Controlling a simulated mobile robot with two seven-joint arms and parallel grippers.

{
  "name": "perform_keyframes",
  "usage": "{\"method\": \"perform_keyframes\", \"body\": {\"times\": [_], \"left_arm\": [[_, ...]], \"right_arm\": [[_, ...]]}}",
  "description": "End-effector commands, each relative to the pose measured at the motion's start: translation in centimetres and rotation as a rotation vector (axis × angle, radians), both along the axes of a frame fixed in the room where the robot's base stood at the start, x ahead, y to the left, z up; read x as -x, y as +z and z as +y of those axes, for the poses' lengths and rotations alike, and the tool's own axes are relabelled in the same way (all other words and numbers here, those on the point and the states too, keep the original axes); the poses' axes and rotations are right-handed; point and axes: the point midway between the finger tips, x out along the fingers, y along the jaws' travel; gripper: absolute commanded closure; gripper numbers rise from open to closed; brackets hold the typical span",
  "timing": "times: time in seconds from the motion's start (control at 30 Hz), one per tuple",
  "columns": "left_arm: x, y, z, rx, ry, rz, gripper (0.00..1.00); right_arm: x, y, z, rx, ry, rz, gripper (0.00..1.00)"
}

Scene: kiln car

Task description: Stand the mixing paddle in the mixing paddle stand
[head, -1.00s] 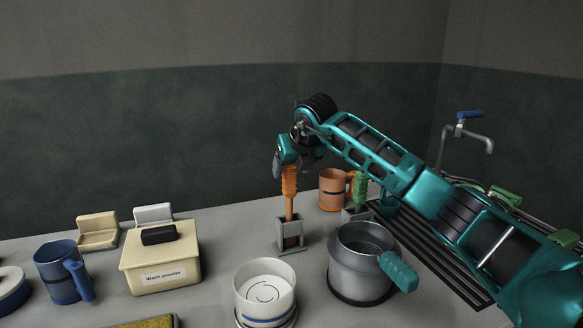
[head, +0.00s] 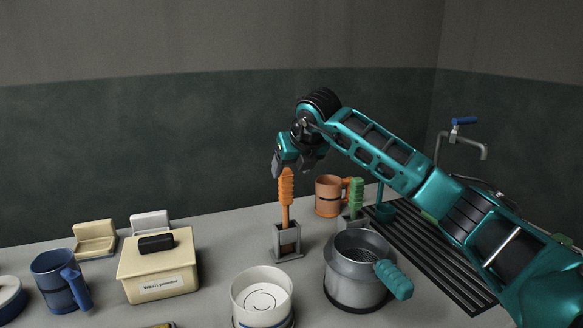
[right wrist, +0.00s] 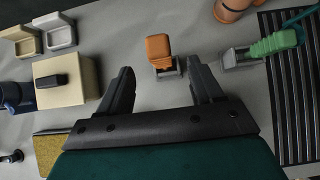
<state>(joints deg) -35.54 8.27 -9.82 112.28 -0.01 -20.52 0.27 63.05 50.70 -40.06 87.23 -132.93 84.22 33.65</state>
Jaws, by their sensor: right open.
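The mixing paddle, by its look the tool with the ribbed orange handle (head: 286,187), stands upright in a small grey stand (head: 275,243). Its lower end is hidden inside the stand. In the right wrist view the orange handle (right wrist: 158,47) shows from above, with the stand (right wrist: 167,72) under it. My right gripper (head: 291,168) is open and empty, just above the handle's top. Its fingers (right wrist: 161,68) are spread on either side of the handle in the wrist view, clear of it. My left gripper is not in view.
A green-handled tool (head: 356,194) in a similar stand and an orange mug (head: 328,197) are to the right. A grey pot (head: 352,275) and a white bowl (head: 250,291) stand in front. A lidded box (head: 150,278) and a blue mug (head: 55,278) are left.

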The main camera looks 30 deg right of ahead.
Motion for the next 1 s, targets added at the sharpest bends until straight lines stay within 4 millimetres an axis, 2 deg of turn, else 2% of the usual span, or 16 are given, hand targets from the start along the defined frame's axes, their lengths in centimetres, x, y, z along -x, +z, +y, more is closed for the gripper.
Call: {"method": "perform_keyframes", "body": {"times": [0.4,0.93,1.0], "left_arm": [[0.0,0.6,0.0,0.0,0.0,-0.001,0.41],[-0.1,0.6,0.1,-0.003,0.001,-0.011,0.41],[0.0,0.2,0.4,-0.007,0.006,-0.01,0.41]], "right_arm": [[1.0,1.2,0.2,0.0,0.0,0.001,0.34],[1.0,1.3,0.2,0.0,0.0,0.001,0.34],[1.7,2.3,0.4,0.002,0.001,-0.004,0.34]]}}
